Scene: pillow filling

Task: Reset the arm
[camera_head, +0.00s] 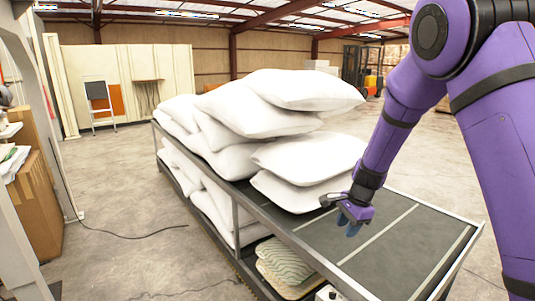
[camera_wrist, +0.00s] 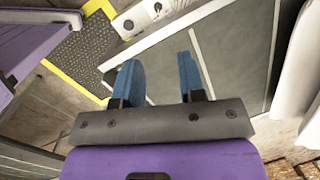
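My purple arm (camera_head: 400,100) comes in from the upper right in the head view. My gripper (camera_head: 349,222) hangs over the bare front part of the grey cart top, beside the stacked pillows. In the wrist view my gripper (camera_wrist: 161,75) has two blue fingers spread apart with only the grey surface seen between them. It is open and empty. White pillows (camera_head: 300,150) are piled on the cart to the left of my gripper in the head view. A white pillow edge (camera_wrist: 300,70) shows at the right of the wrist view.
The cart (camera_head: 425,235) has pale stripes on its bare top and a lower shelf with more white pillows and a patterned cushion (camera_head: 285,262). Cardboard boxes (camera_head: 35,190) stand at the left. A cable (camera_head: 135,235) lies on the open concrete floor.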

